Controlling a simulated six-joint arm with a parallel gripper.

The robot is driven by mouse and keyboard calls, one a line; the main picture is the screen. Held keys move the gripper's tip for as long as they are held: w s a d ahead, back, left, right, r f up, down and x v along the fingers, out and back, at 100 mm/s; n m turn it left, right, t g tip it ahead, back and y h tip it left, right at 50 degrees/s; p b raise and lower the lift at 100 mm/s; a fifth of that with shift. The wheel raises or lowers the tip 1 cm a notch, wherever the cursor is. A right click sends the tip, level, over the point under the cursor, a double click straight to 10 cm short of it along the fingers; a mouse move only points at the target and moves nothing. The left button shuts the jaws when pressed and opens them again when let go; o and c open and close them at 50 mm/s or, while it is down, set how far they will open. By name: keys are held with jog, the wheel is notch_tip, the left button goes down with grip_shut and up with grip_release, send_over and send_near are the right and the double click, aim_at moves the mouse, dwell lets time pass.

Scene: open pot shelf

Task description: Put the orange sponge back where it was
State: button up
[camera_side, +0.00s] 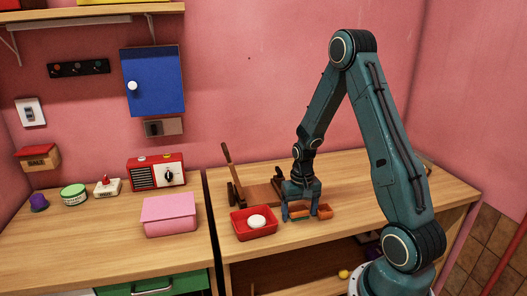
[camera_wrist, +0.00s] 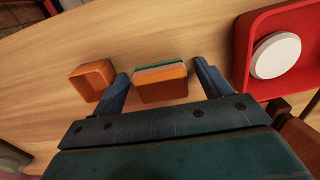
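An orange block (camera_wrist: 162,88) with pale and green layers along its far edge, apparently the sponge, lies between the two fingers of my gripper (camera_wrist: 164,72) in the wrist view. My gripper is open, with a gap between each finger and the block. In the side view my gripper (camera_side: 300,213) points down at the table, and the orange block (camera_side: 299,211) shows between its fingers.
A red tray (camera_side: 235,223) holding a white round object (camera_side: 257,221) stands close left of the gripper. A brown wooden thing with an upright handle (camera_side: 228,165) is behind it. A pink box (camera_side: 169,216) and a red radio (camera_side: 156,172) stand farther left.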

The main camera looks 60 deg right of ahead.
aim_at(299, 211)
jog(key=shift+r, duration=0.15)
notch_tip(299, 211, up, 12)
dwell(1.0)
dwell(0.4)
jog(key=s+a+r+n+t, duration=0.2)
jog(key=a+r+n, duration=0.2)
jog(key=a+r, duration=0.7)
jog(key=s+a+r+n+t, duration=0.3)
jog(key=s+a+n, duration=0.2)
jog(key=s+a, duration=0.4)
jog(key=shift+s+a+r+t, duration=0.2)
jog(key=shift+a+r+t, duration=0.1)
jog(key=shift+a, duration=0.45)
